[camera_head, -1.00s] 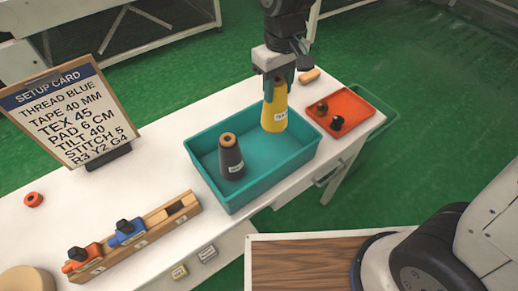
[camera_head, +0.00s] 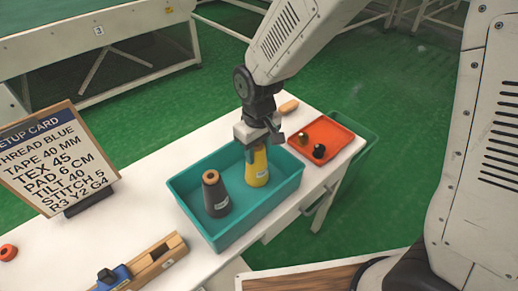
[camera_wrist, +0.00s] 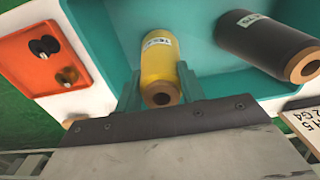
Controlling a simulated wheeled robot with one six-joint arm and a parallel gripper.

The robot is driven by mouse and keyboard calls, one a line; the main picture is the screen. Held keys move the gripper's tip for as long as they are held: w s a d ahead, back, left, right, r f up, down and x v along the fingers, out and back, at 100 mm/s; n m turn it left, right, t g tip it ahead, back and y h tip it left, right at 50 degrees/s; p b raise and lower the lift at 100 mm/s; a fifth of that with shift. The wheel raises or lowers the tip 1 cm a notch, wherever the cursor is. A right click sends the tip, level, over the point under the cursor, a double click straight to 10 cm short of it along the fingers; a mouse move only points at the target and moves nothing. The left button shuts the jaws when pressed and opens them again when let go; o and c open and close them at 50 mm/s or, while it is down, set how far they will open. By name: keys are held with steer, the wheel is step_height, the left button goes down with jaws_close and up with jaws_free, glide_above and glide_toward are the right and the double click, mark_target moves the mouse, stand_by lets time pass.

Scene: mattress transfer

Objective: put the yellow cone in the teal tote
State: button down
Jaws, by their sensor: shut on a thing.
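The yellow cone (camera_head: 257,168) stands upright inside the teal tote (camera_head: 240,227), in its right part. My gripper (camera_head: 256,147) is shut on the cone's top from above. In the wrist view the yellow cone (camera_wrist: 160,65) sits between the two teal fingers (camera_wrist: 158,92), with its brown tip toward the camera. The head view does not clearly show whether the cone's base touches the tote floor. A dark grey cone (camera_head: 215,195) stands in the tote to the left of the yellow one, apart from it.
An orange tray (camera_head: 334,135) with two small dark-topped items lies right of the tote. A tan piece (camera_head: 288,106) lies behind. A setup card (camera_head: 52,160) stands at left. A wooden rack (camera_head: 158,258) with a blue item (camera_head: 113,279) is at front left.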

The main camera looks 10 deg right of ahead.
steer(key=c, duration=0.9)
jaws_free()
steer(key=shift+f, duration=0.1)
steer(key=shift+o, duration=0.2)
step_height(320, 180, up, 12)
steer(key=s+d+r+m, duration=0.2)
steer(key=s+d+r, duration=0.2)
steer(key=d, duration=0.2)
steer(key=s+d+r+m, duration=0.1)
steer(key=s+d+r, duration=0.2)
steer(key=d, duration=0.3)
steer(key=s+d+r+m+t, duration=0.1)
steer(key=s+d+m, duration=0.3)
steer(key=s+d, duration=0.5)
steer(key=shift+s+r, duration=0.2)
steer(key=shift+s, duration=1.65)
